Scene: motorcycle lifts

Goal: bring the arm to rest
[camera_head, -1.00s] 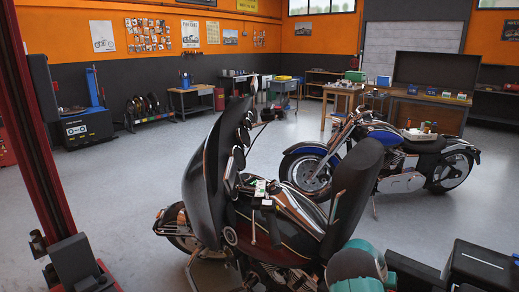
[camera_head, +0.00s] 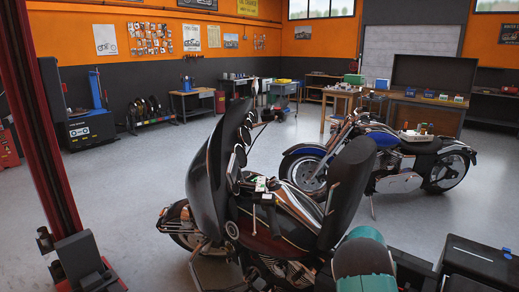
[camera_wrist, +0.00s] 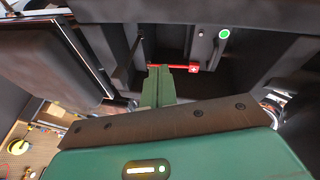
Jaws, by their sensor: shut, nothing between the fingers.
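My gripper (camera_wrist: 160,88) shows in the wrist view as green fingers pressed together, with nothing between them. They point toward a dark recess. Behind them is the brown-edged green housing (camera_wrist: 180,150) of my wrist. In the camera_head view only a teal and dark part of my arm (camera_head: 362,262) shows, at the bottom edge right of centre. It appears in front of the black motorcycle's rear. The fingers are not visible in that view.
A black motorcycle (camera_head: 290,210) stands close in front, and a blue one (camera_head: 400,165) behind to the right. A red post (camera_head: 40,130) rises at left. A red piece with a white cross (camera_wrist: 193,69) lies beyond my fingers. Floor (camera_head: 110,190) is clear at left.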

